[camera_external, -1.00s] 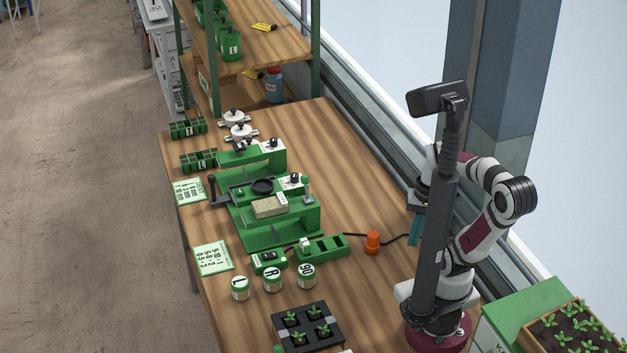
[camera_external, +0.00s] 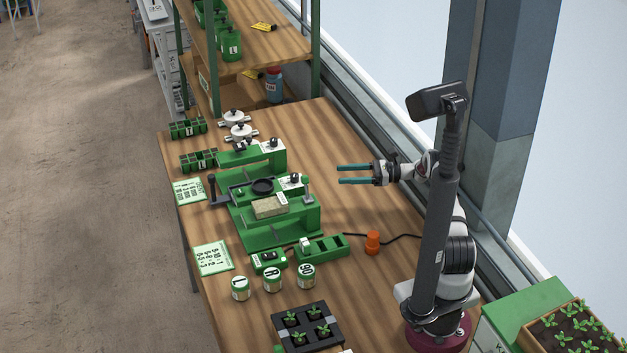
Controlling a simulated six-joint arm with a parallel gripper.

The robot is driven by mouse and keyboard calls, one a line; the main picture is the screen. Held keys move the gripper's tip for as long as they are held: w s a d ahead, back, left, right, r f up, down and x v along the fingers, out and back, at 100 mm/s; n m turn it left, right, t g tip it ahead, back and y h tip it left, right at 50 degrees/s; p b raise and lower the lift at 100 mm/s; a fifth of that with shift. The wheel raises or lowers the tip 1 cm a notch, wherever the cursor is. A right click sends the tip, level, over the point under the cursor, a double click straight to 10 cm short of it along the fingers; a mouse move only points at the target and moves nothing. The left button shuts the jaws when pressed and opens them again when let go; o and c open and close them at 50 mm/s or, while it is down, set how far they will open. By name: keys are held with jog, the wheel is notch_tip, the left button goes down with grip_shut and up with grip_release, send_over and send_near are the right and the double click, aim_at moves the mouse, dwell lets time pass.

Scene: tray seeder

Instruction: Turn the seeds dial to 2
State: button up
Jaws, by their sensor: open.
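The green tray seeder (camera_external: 240,215) stands in the middle of the wooden bench. Two white plates with dark knobs show on it: a rear dial (camera_external: 272,143) on the back green arm and a front dial (camera_external: 294,180) near the black round hopper. Their labels are too small to read, so I cannot tell which is the seeds dial or where it points. My gripper (camera_external: 341,174) is open and empty, its two teal fingers pointing left. It is above the bench to the right of the front dial, apart from it.
A beige block (camera_external: 268,208) and an upright grey post (camera_external: 308,194) are near the front dial. Labelled jars (camera_external: 272,279) and a black seedling tray (camera_external: 328,341) are in front. Bench behind my gripper is clear.

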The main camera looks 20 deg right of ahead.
aim_at(295, 174)
jog(key=x, duration=1.5)
jog(key=shift+w+a+f, duration=0.2)
jog(key=shift+w+a, duration=0.05)
jog(key=shift+a, duration=0.05)
grip_shut()
